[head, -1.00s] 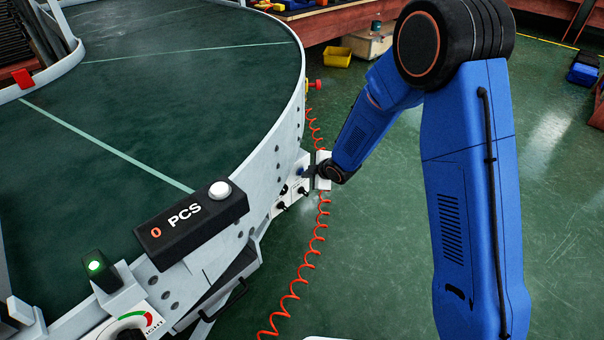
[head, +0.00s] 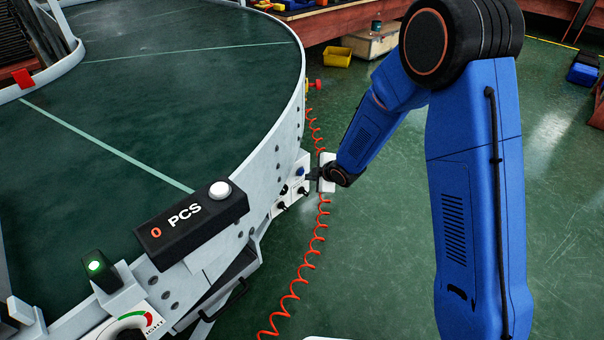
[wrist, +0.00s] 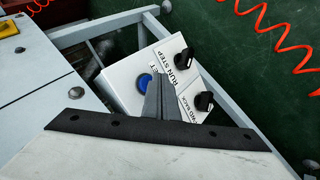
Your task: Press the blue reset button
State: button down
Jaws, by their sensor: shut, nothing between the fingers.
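The blue reset button (wrist: 145,82) sits on a white control box (wrist: 122,88) on the side of the curved conveyor. It also shows in the head view (head: 300,171), just left of my gripper. My gripper (wrist: 172,78) is shut and empty, and its fingertips overlap the button's right side in the wrist view. In the head view my gripper (head: 311,175) points left at the box, with a small gap between the tips and the button. I cannot tell the exact distance.
Two black knobs (wrist: 184,60) (wrist: 204,101) sit on the box beside the fingers. A red-orange coiled hose (head: 291,290) runs along the floor near the conveyor (head: 150,80). A counter reading 0 PCS (head: 190,220) is mounted nearer.

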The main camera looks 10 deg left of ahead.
jog(key=shift+s+d, duration=0.8)
jog(key=shift+d, duration=0.15)
jog(key=shift+s+d, duration=0.75)
jog(key=shift+d, duration=0.2)
jog(key=shift+d+r, duration=0.1)
jog(key=s+d+r+m+h, duration=0.3)
jog(key=s+d+r+m, duration=0.2)
jog(key=d+r, duration=0.6)
jog(key=s+d+r+m+h, duration=0.2)
jog(key=s+d+r+m, duration=0.35)
jog(key=d+r, duration=0.5)
jog(key=s+d+r+m, duration=0.2)
jog(key=s+d+m, duration=0.1)
jog(key=s, duration=0.6)
jog(key=s+d+r+m+g, duration=0.1)
jog(key=s+d+r+m, duration=0.2)
jog(key=s, duration=0.6)
jog(key=s+d+r+m+g, duration=0.1)
jog(key=s+d+r+m, duration=0.1)
jog(key=s, duration=0.7)
jog(key=shift+s+d+r+m+h, duration=0.2)
jog(key=shift+s+d+m+h, duration=0.2)
jog(key=shift+d+m, duration=0.45)
jog(key=shift+a, duration=0.15)
